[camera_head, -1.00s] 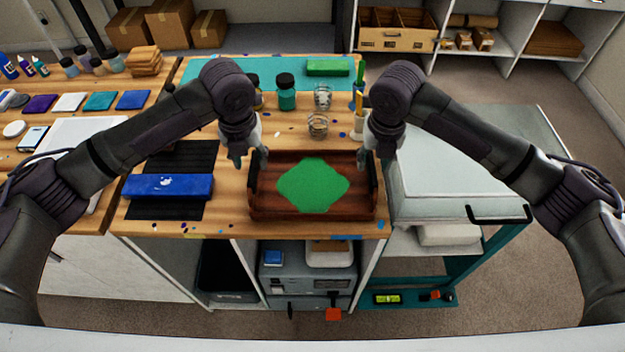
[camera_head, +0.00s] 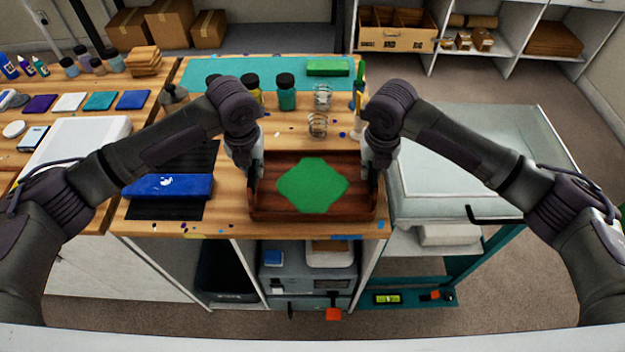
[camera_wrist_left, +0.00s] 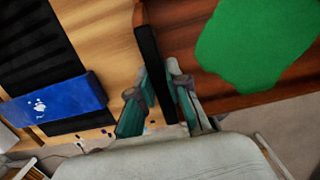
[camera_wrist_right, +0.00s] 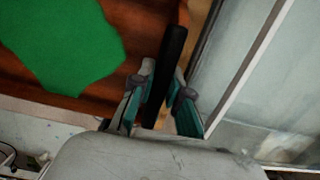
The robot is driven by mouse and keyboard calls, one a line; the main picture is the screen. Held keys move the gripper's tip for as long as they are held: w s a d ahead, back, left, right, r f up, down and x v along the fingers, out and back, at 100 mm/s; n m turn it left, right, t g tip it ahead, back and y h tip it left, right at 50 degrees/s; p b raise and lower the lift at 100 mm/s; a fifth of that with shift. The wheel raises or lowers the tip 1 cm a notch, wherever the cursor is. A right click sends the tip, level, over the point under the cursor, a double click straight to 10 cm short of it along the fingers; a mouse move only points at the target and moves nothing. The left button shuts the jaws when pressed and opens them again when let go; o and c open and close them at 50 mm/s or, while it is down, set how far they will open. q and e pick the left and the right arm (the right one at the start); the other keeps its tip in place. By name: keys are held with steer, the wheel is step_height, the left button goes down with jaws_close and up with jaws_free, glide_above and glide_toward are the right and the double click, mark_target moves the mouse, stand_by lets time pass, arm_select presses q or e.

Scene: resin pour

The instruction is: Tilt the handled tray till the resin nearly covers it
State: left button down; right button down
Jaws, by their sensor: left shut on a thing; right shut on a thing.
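The wooden handled tray (camera_head: 360,205) sits on the workbench near its front edge, and looks level. A green resin pool (camera_head: 312,185) covers its middle, with bare brown wood around it on all sides. My left gripper (camera_head: 256,178) is shut on the tray's left black handle (camera_wrist_left: 152,62). My right gripper (camera_head: 374,172) is shut on the right black handle (camera_wrist_right: 172,60). In the left wrist view the resin (camera_wrist_left: 255,45) lies right of the handle; in the right wrist view the resin (camera_wrist_right: 65,45) lies left of it.
A blue item (camera_head: 168,187) lies on a black mat (camera_head: 165,212) left of the tray. Bottles (camera_head: 286,95) and glass cups (camera_head: 318,125) stand behind the tray. A grey-topped cart (camera_head: 455,175) adjoins the bench on the right.

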arm_select(q)
steer(key=shift+r, duration=0.2)
arm_select(e)
steer(key=shift+r, duration=0.2)
